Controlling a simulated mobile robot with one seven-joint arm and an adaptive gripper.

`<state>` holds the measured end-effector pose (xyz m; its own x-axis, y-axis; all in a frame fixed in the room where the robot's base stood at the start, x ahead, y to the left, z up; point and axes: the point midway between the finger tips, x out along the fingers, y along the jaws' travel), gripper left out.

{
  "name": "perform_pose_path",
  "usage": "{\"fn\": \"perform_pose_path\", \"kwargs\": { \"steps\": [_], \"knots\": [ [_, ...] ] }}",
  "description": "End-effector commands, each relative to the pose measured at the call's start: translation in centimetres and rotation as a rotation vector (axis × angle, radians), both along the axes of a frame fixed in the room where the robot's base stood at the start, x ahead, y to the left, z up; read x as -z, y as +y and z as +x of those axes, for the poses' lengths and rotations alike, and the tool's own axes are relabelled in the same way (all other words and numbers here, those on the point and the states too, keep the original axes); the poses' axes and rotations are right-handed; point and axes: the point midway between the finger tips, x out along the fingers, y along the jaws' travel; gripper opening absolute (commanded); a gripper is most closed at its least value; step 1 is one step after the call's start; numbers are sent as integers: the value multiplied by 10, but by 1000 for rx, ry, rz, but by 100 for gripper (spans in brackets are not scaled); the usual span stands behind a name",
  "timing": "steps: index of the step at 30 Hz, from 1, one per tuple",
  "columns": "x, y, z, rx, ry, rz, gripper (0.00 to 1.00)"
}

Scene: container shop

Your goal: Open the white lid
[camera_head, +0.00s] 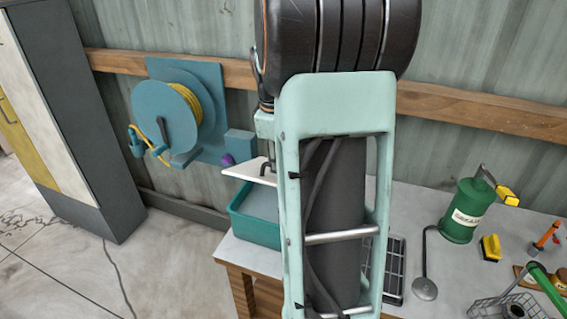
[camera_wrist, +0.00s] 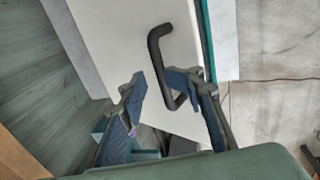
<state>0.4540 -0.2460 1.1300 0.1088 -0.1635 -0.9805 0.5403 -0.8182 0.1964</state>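The white lid (camera_head: 240,172) is over a teal box (camera_head: 245,224) at the table's left end. The lid is raised clear of the box's near rim, and the pale inside shows through the gap. A dark handle (camera_head: 268,169) stands on the lid. In the wrist view the white lid (camera_wrist: 112,38) carries the dark curved handle (camera_wrist: 155,50). My gripper (camera_wrist: 173,84) is open, with its fingers apart on both sides of the handle's near end. I cannot tell whether either finger touches it. My arm hides the gripper and the lid's right part in the head view.
A blue hose reel (camera_head: 168,118) with a purple knob (camera_head: 227,160) is on the wall behind. A cabinet stands left.

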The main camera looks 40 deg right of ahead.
Motion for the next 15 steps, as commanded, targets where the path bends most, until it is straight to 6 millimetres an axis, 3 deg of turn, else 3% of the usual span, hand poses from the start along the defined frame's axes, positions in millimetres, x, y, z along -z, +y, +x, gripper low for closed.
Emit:
{"fn": "perform_pose_path", "kwargs": {
  "steps": [7, 15],
  "knots": [
    [-2, -1, 0, 0, 0, -1, 27],
    [-21, -5, 2, 1, 0, -1, 27]
  ]
}}
